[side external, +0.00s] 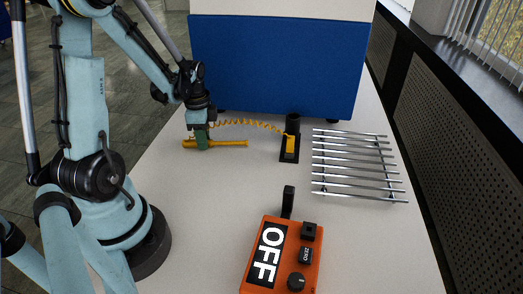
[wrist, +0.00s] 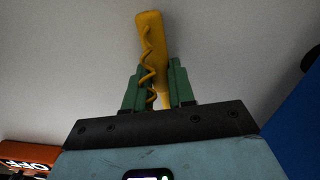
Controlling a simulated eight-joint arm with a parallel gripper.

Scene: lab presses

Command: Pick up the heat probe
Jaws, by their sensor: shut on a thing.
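The heat probe (side external: 231,143) is a yellow rod with a thicker handle, lying roughly level at or just above the table in the side view. A coiled yellow cord (side external: 250,123) runs from it to a black holder. My gripper (side external: 203,143) points down with its green fingers around the probe. In the wrist view the probe (wrist: 151,35) passes between the green fingers of my gripper (wrist: 158,90), with the cord in front of it. My gripper is shut on the probe. I cannot tell whether the probe touches the table.
A black holder (side external: 292,121) with a yellow part stands to the right of the probe. A metal rack (side external: 357,165) lies further right. An orange box marked OFF (side external: 282,255) is at the front. A blue panel (side external: 278,65) stands behind. The table (side external: 190,220) is clear at front left.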

